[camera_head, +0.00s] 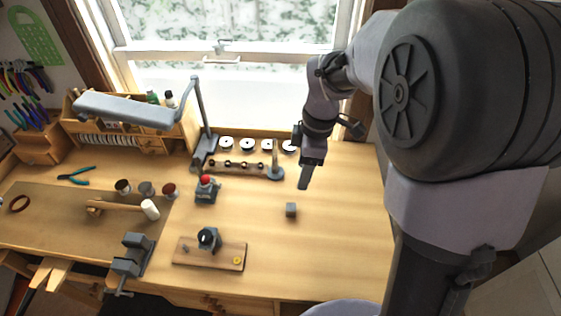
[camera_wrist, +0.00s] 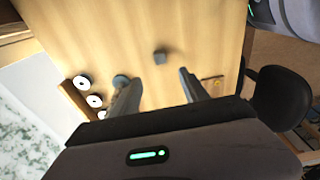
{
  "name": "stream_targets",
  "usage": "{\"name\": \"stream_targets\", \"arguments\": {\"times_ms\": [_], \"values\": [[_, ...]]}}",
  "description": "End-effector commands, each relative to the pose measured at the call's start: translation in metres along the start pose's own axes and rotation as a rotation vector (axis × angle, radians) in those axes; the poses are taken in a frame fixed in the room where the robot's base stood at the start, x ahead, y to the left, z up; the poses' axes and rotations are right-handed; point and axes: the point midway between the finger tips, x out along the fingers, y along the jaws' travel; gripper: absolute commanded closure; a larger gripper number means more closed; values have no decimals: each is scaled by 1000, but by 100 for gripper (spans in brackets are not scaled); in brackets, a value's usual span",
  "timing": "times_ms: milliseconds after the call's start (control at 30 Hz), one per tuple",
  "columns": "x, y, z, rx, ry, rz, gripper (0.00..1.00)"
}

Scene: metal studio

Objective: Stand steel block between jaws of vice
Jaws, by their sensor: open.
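The steel block (camera_head: 291,210) is a small grey cube lying on the bare wooden bench, right of centre. It also shows in the wrist view (camera_wrist: 160,57), beyond and roughly between my fingers. My gripper (camera_head: 305,180) points down above the bench, a little behind and above the block, and not touching it. In the wrist view my gripper (camera_wrist: 159,78) is open and empty. The grey vice (camera_head: 131,255) is at the bench's front edge, left of centre, with its handle hanging in front. Nothing visible sits between its jaws. The vice does not show in the wrist view.
A wooden board (camera_head: 190,257) with a dark tool and a yellow disc lies between vice and block. White spools (camera_head: 247,144) line the back. Bench around the block is clear.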

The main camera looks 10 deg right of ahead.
Motion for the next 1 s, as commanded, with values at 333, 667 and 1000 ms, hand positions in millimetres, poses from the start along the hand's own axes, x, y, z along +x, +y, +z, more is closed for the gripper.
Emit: {"name": "stream_targets", "arguments": {"times_ms": [333,667,1000], "values": [[100,-2,0,2,-1,-3,47],[143,0,-3,3,0,-2,47],[160,1,-3,4,0,0,53]]}}
